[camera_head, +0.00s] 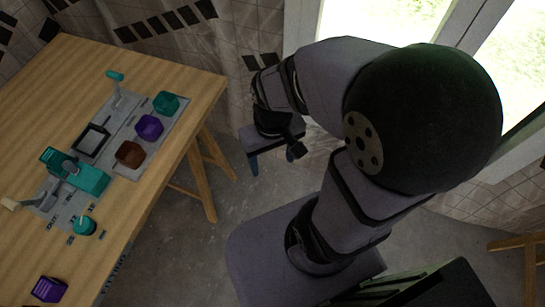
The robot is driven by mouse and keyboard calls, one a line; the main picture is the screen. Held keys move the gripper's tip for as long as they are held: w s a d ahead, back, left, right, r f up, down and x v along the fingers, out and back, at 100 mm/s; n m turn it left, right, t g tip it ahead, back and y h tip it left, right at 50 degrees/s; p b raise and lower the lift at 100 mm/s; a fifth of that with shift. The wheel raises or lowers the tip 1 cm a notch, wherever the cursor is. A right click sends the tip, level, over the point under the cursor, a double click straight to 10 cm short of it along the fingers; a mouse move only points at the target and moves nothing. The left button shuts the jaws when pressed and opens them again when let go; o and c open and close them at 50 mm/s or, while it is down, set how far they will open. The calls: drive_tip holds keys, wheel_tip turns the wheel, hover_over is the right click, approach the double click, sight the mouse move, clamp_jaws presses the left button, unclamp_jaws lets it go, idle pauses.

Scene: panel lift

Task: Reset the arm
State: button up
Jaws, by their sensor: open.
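My arm stands to the right of the wooden table, folded back on itself, with a large dark joint close to the camera. My gripper (296,149) hangs at the end of the wrist, over the floor beyond the table's right edge.
The wooden table (188,62) carries a grey panel (125,112) with teal, purple and brown blocks, a dark frame and levers. A loose purple block (49,289) lies near the front. Windows are at the right.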

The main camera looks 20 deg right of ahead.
drive_tip(key=shift+r, duration=0.1)
wheel_tip(320, 180, up, 8)
drive_tip(key=p, duration=0.7)
drive_tip(key=shift+f+p, duration=0.25)
drive_tip(key=shift+p, duration=0.1)
idle(0.6)
